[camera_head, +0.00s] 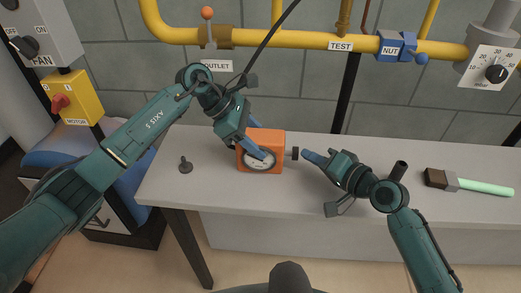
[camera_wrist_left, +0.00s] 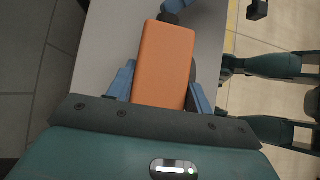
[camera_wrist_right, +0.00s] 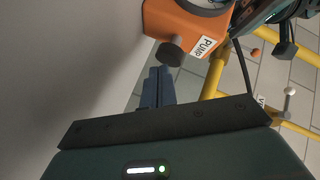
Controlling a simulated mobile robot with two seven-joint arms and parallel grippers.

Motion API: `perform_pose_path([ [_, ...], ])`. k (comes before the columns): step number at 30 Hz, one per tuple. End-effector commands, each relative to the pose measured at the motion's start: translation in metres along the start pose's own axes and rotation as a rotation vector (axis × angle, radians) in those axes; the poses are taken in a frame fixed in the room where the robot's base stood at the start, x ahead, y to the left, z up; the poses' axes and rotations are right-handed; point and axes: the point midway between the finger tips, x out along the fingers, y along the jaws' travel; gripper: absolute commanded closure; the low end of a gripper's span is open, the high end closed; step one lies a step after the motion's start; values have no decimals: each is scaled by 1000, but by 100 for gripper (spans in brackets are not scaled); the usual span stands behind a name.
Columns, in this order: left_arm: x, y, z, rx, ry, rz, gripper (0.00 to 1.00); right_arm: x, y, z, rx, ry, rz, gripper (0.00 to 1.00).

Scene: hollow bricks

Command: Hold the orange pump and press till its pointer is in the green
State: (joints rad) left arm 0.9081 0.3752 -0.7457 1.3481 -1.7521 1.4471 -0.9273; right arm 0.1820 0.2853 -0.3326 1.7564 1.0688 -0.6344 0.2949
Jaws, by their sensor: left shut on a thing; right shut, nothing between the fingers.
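The orange pump (camera_head: 277,138) stands on the white bench, with a round dial on its front and a dark round knob (camera_head: 295,153) on its right side. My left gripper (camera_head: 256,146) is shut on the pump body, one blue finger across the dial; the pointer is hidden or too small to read. In the left wrist view the pump (camera_wrist_left: 165,65) sits between both fingers. My right gripper (camera_head: 308,155) is shut and empty, its tips just right of the knob. In the right wrist view the knob (camera_wrist_right: 171,51) is just beyond the shut fingers (camera_wrist_right: 158,88); contact cannot be told.
A small dark knob-like part (camera_head: 185,165) lies on the bench at left. A brush with a pale green handle (camera_head: 485,187) lies at right. A dark upright cylinder (camera_head: 398,171) shows behind my right wrist. Yellow pipes (camera_head: 300,40) run along the wall behind.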

Motion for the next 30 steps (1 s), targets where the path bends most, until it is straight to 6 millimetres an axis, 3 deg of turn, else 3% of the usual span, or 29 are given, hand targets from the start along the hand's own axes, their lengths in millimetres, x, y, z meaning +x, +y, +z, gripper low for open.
perform_pose_path([
  [9,0,0,1,1,-1,-1,67,15,-12,11,-1,0,-2,100],
  [30,2,-1,2,4,-4,-4,67,16,-13,13,0,-5,-4,100],
])
